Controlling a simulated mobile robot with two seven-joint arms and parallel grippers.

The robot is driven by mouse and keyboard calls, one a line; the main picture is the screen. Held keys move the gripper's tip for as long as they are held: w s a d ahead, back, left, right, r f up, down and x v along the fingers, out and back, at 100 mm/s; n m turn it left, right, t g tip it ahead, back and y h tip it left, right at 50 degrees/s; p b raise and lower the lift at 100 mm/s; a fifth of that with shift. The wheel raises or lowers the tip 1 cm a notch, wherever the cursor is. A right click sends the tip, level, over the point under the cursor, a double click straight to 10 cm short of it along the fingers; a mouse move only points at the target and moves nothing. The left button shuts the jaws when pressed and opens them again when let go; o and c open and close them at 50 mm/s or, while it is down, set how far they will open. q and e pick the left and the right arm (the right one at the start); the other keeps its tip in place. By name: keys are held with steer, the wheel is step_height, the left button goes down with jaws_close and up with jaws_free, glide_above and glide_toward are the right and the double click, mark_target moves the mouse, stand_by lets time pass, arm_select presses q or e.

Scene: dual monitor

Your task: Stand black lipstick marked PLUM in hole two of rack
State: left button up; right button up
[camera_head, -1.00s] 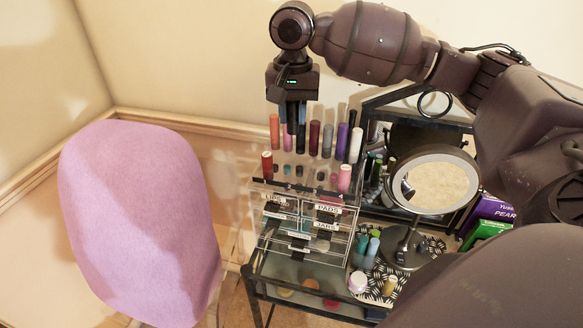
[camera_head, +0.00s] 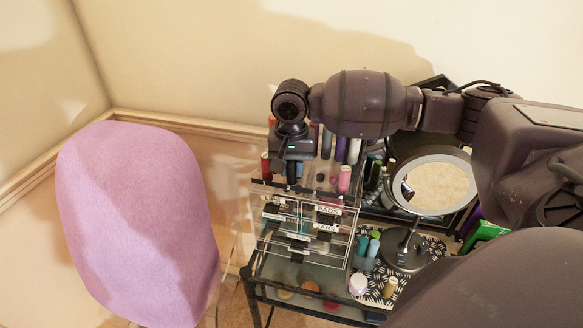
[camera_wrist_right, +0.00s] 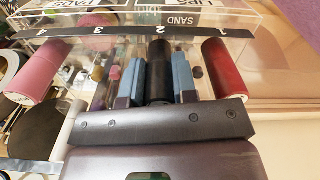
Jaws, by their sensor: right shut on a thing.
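My right gripper (camera_head: 290,168) points down over the front row of the clear rack (camera_head: 262,190). In the right wrist view, its two blue-grey fingers (camera_wrist_right: 160,82) are shut on a black lipstick (camera_wrist_right: 159,62). The lipstick is upright and lines up with the number 2 on the rack's black label strip (camera_wrist_right: 130,31). The fingers hide its lower end in part, so I cannot tell how deep it sits in the hole. No PLUM marking is readable. My left gripper is not in view.
A red lipstick (camera_wrist_right: 226,68) stands by number 1 and a rose one (camera_wrist_right: 34,70) by number 4. More tubes stand behind. A round mirror (camera_head: 438,187) stands right of the rack, with small bottles (camera_head: 372,246) before it. A pink chair back (camera_head: 138,220) is at left.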

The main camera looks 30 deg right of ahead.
steer(key=shift+f, duration=0.25)
steer(key=o, duration=0.9)
steer(key=shift+r, duration=0.35)
step_height(320, 180, up, 12)
steer(key=shift+f, duration=0.2)
steer(key=shift+s+f, duration=0.1)
